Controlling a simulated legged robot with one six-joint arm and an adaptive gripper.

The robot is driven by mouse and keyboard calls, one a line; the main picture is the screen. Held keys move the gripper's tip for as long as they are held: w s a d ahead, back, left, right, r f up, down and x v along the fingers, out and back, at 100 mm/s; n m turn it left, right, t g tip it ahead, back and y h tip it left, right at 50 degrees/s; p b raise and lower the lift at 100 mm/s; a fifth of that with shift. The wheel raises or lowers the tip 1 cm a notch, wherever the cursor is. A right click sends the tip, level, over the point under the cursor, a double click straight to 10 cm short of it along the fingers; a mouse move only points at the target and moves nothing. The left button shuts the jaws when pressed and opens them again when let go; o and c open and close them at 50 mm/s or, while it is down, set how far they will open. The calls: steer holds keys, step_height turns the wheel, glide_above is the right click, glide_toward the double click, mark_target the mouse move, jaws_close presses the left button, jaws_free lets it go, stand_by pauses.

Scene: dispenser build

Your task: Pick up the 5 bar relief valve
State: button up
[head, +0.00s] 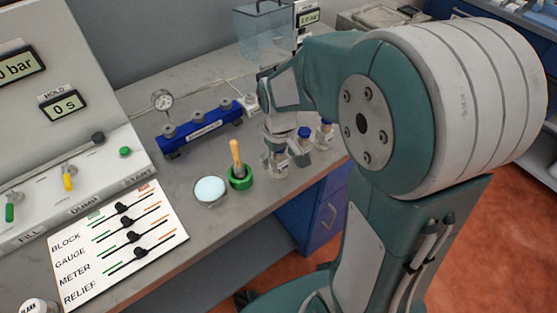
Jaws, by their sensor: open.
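My gripper (288,155) is open and points down over the bench, right of the green cup. Several small pieces stand around it. One with a pale label (276,164) is at the fingertips, partly hidden by them. A piece with a blue top (304,132) stands just behind the fingers, and another labelled piece (325,137) stands to their right, near the bench edge. The labels are too small to read, so I cannot tell which is the 5 bar relief valve. I cannot tell whether the fingers touch any piece.
Left of the gripper are a green cup (240,181) with a wooden-handled tool and a pale round dish (210,190). A blue manifold (200,132) with a gauge (162,101) lies behind. A clear bin (262,35) stands at the back. A switch card (119,243) lies front left.

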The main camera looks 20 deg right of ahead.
jaws_close()
steer(key=shift+r, duration=0.1)
